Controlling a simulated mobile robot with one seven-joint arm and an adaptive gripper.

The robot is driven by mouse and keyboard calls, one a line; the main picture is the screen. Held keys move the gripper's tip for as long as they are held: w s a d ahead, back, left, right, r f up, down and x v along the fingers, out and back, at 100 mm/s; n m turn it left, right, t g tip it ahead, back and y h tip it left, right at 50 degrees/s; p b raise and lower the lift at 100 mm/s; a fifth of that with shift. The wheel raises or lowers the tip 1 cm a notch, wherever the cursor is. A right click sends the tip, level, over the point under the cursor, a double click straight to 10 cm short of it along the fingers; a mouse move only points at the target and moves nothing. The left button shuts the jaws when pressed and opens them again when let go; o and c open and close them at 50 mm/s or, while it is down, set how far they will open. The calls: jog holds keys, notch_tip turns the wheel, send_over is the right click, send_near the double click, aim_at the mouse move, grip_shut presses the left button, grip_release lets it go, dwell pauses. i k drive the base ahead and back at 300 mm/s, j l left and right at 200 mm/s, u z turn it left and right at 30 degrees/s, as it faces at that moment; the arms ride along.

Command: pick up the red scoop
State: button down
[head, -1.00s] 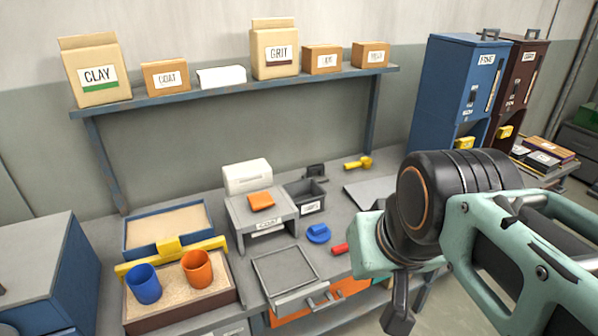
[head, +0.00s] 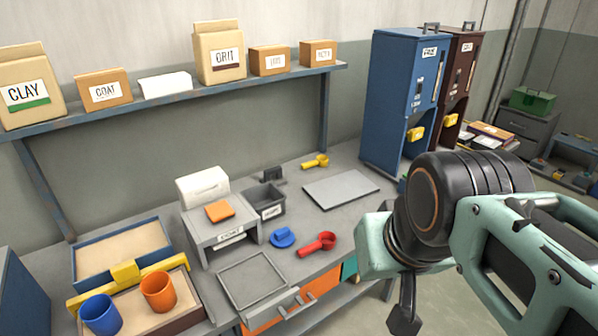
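The red scoop (head: 318,244) lies on the grey workbench (head: 345,223) near its front edge, right of a blue round-based object (head: 283,237). It is fully in view, its handle towards the lower left. My gripper (head: 404,318) hangs at the lower right of the head view, in front of the bench and to the right of the scoop, clear of it. Only a dark narrow part of it shows at the bottom edge, so its opening cannot be made out.
A yellow scoop (head: 315,161) and a flat grey plate (head: 341,188) lie behind the red scoop. A dark bin (head: 264,199) stands to the left. Blue (head: 101,314) and orange (head: 158,292) cups stand at far left. A tall blue dispenser (head: 395,90) stands at the back right.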

aim_at(326, 242)
jog(key=u, duration=1.45)
jog(key=i+l, duration=0.1)
jog(key=l, duration=0.35)
jog(key=i+l, duration=0.15)
jog(key=l, duration=0.25)
jog(key=u, duration=0.05)
